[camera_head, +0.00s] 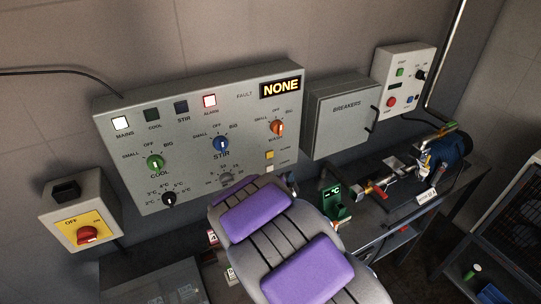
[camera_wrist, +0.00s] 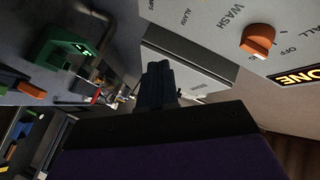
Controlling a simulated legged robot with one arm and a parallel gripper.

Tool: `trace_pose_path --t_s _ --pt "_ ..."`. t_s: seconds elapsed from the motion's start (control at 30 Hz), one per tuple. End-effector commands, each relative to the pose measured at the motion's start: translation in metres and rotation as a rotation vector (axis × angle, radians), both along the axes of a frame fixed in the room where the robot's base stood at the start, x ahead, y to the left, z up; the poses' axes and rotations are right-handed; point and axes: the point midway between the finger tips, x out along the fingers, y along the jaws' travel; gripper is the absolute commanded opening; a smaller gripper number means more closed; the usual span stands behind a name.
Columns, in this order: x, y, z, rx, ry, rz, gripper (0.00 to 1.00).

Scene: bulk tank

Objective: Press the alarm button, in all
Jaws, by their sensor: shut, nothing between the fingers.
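The grey control panel (camera_head: 120,180) hangs on the wall, with a small yellow button (camera_head: 270,155) at its lower right beside small lettering that seems to read ALARM. My arm reaches up to the panel's lower edge in the head view and hides the gripper there. In the wrist view my gripper (camera_wrist: 158,88) is shut and empty, pointing toward the breaker box. The panel's ALARM lettering shows upside down beyond it; the button itself I cannot make out there.
An orange knob (camera_head: 277,127) marked WASH, a blue STIR knob (camera_head: 221,143) and a green COOL knob (camera_head: 155,162) sit on the panel. The display (camera_head: 281,88) reads NONE. A breaker box (camera_head: 340,120) stands right of it. A green device (camera_head: 335,203) is on the bench below.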

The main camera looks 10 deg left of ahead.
Motion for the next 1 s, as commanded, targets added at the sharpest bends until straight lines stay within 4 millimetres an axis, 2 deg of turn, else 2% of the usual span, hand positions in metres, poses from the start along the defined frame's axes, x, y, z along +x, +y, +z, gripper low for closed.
trace_pose_path --t_s 0.4,0.6,0.8,1.0 --pt "0.04 0.032 0.003 -0.005 0.001 0.001 0.0" --pt "0.057 0.041 0.001 0.0 0.003 0.002 0.0" --pt "0.066 0.046 0.001 0.0 0.001 0.0 0.0" --pt "0.068 0.051 -0.001 -0.005 0.001 0.002 0.0"
